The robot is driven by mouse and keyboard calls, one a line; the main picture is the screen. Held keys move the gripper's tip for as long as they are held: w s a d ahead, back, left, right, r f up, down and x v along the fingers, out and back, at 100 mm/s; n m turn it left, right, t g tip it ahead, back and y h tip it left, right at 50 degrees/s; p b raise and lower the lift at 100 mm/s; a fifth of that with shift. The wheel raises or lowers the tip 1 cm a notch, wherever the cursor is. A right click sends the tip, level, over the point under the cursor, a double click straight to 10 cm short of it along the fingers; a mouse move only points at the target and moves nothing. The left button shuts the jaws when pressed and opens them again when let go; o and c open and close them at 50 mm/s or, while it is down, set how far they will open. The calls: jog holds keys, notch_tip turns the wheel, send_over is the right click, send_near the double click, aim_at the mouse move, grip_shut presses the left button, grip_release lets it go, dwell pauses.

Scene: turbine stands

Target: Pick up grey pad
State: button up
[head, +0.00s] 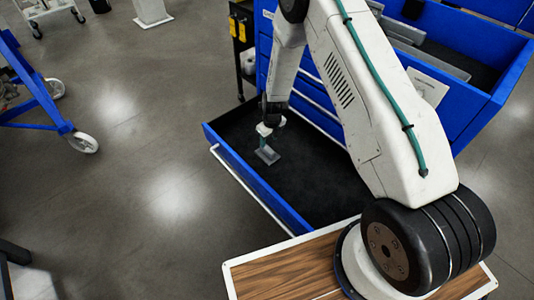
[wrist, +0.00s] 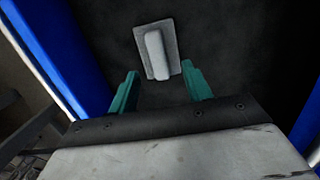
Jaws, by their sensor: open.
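The grey pad (head: 267,155) lies on the black floor of the open blue drawer (head: 310,185). In the wrist view the grey pad (wrist: 174,36) is a flat grey plate with a lighter raised block (wrist: 156,54) along its middle. My gripper (head: 264,140) is in the drawer, close to the pad. In the wrist view my gripper (wrist: 158,79) has its two green fingers apart with nothing between their lower parts. The pad lies just beyond the fingertips, its near edge close to the gap. I cannot tell the height of the fingers above the drawer floor.
The drawer's blue wall (wrist: 40,45) runs along the left in the wrist view. The blue cabinet (head: 480,115) rises behind the drawer, with grey parts in its top. A blue wheeled stand (head: 45,100) is at the left. The drawer floor around the pad is clear.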

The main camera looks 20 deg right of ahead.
aim_at(267, 148)
jog(key=f, duration=0.7)
jog(key=shift+w+a, duration=0.25)
jog(key=shift+a, duration=0.1)
grip_shut()
